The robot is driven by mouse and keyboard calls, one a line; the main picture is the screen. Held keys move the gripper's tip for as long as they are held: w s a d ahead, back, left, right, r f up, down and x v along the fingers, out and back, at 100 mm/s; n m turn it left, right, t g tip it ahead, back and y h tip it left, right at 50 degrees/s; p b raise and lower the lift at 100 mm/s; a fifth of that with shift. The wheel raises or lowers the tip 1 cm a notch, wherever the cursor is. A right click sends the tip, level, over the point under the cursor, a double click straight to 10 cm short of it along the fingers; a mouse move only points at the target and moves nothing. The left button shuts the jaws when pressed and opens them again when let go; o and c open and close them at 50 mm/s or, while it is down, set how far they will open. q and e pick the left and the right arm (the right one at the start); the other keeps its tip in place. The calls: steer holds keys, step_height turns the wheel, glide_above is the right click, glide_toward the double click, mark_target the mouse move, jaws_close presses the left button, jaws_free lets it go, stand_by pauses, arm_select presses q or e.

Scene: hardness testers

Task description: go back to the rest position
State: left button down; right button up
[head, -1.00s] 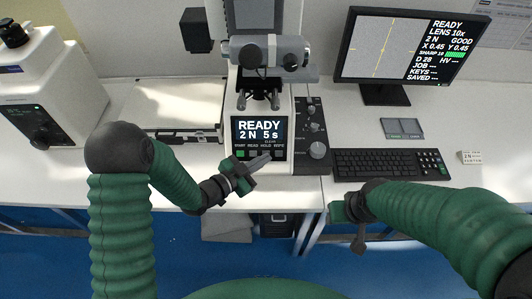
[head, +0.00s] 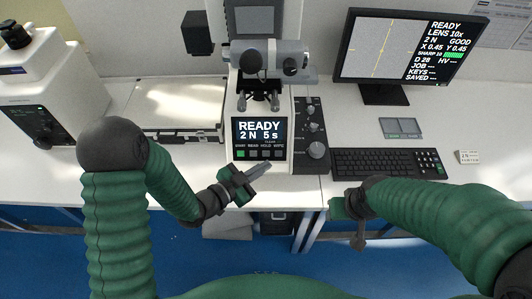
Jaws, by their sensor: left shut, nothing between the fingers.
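My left gripper (head: 260,168) is shut and empty. It is in front of the hardness tester's panel (head: 260,138), near the table's front edge, with its fingers pointing up and right. The panel reads READY, 2 N, 5 s, with a row of buttons below the text, the leftmost one green. My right gripper (head: 359,240) hangs past the front edge of the table, below the keyboard, pointing down. Its fingers look narrow and dark, and I cannot tell whether they are open or shut.
The tester's turret and lenses (head: 258,95) stand above the panel. A knob panel (head: 314,130) is to its right. A monitor (head: 405,48), a keyboard (head: 388,163) and a grey plate (head: 400,128) are farther right. A white machine (head: 40,90) stands at the left. Blue floor shows below.

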arm_select(q)
steer(key=s+a+n+g+y, duration=0.2)
steer(key=a+n+y, duration=0.25)
steer(key=a, duration=0.35)
steer(key=s+a+n+g+y, duration=0.2)
steer(key=a+n+y, duration=0.1)
steer(key=a+y, duration=0.4)
steer(key=s+a+n+g, duration=0.3)
steer(key=s+n+g, duration=0.1)
steer(key=s, duration=0.7)
steer(key=shift+a+r+n, duration=0.35)
steer(key=shift+r, duration=0.1)
steer(key=shift+h, duration=0.25)
stand_by(0.9)
